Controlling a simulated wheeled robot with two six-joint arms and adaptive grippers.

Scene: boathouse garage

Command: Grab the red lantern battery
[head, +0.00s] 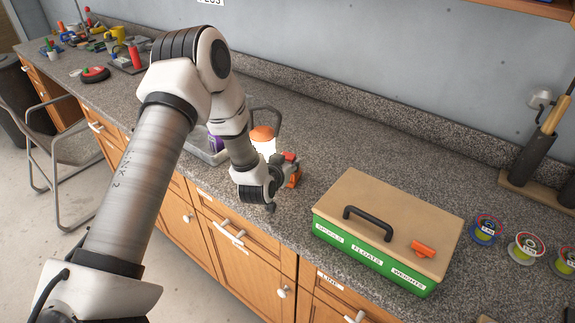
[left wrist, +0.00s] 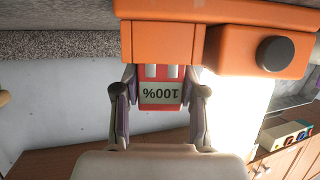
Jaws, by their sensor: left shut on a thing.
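The red lantern battery (left wrist: 161,90) sits between the two fingers of my left gripper (left wrist: 160,100) in the left wrist view. In the head view my left gripper (head: 280,168) is low over the counter, shut on the battery, of which a little red (head: 290,156) shows. Orange parts (head: 294,180) show beside the fingers. My right gripper is not in view.
A glowing lantern with an orange top (head: 262,133) stands just behind the gripper. A green tackle box (head: 375,258) with a tan lid is to the right, then line spools (head: 486,230). A grey tray (head: 205,150) is partly hidden by my arm. The counter behind the box is clear.

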